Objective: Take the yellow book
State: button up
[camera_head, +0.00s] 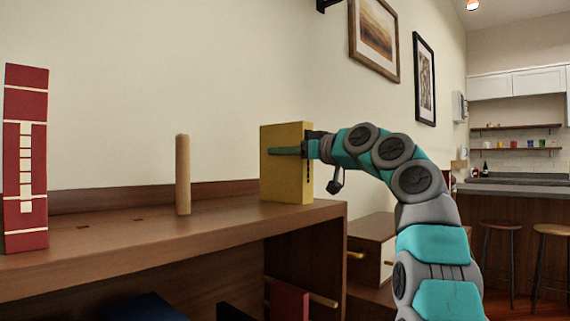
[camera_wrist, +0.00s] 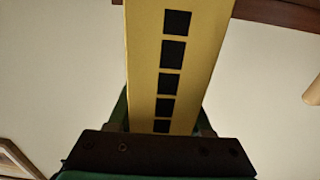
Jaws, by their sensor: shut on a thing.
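The yellow book (camera_head: 293,180) stands upright at the right end of the brown wooden shelf top (camera_head: 150,240). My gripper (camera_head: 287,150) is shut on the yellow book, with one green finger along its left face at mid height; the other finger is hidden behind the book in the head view. In the wrist view the book's yellow spine (camera_wrist: 188,60) with several black squares runs between the jaws of my gripper (camera_wrist: 160,120). I cannot tell whether the book's base touches the shelf.
A wooden peg (camera_head: 183,175) stands on the shelf left of the book. A red book (camera_head: 26,158) stands upright at the far left. Below the shelf top are a blue book (camera_head: 143,308) and a red book (camera_head: 287,299). Stools (camera_head: 500,235) stand far right.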

grip_shut()
dwell(0.8)
